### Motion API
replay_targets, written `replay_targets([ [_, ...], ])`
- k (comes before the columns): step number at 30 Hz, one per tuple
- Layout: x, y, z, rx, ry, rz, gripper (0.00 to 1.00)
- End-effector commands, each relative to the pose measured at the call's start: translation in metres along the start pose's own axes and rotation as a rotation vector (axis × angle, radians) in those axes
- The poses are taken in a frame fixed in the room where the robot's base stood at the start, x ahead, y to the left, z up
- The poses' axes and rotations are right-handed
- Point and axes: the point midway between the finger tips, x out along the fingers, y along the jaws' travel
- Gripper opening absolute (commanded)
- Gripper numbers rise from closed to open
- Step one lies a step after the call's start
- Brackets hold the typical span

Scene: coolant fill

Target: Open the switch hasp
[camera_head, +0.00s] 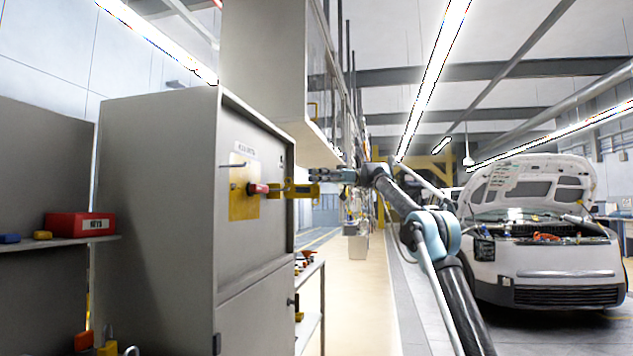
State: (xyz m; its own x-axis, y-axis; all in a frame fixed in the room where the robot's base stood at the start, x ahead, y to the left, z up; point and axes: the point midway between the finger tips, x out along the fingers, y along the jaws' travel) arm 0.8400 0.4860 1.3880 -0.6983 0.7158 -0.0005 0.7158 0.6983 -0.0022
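A grey cabinet (165,200) has a yellow plate (241,205) on its front face, under a small label. A switch with a red part (258,188) sticks out from the plate. A yellow piece (301,190), which looks like the hasp, extends right from the red part. Whether the hasp is open or closed is too small to tell. My gripper (314,173) points left from the end of my arm. It appears just above the yellow piece; whether they touch cannot be told. Its fingers are small here, and their opening is unclear.
A red box (79,225) stands on a shelf (60,243) at the left, beside blue and yellow items. Padlock-like items show at bottom left. A small rack (309,275) stands right of the cabinet. A white car (545,250) stands right, hood up.

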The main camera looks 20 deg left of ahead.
Motion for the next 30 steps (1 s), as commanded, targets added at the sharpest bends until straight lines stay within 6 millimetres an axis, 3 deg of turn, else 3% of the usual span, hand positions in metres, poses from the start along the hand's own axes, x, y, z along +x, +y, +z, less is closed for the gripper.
replay_targets([
  [1, -0.001, -0.002, -0.003, -0.001, 0.004, 0.001, 0.19],
  [3, -0.002, -0.002, -0.002, -0.001, 0.004, 0.002, 0.31],
  [10, -0.004, -0.001, -0.001, -0.001, 0.002, 0.004, 0.31],
  [15, -0.013, -0.003, -0.004, 0.0, -0.005, 0.038, 0.0],
  [19, -0.047, -0.006, -0.014, 0.005, -0.031, 0.16, 0.0],
  [30, -0.05, -0.059, 0.023, 0.28, -0.195, 0.278, 0.0],
])
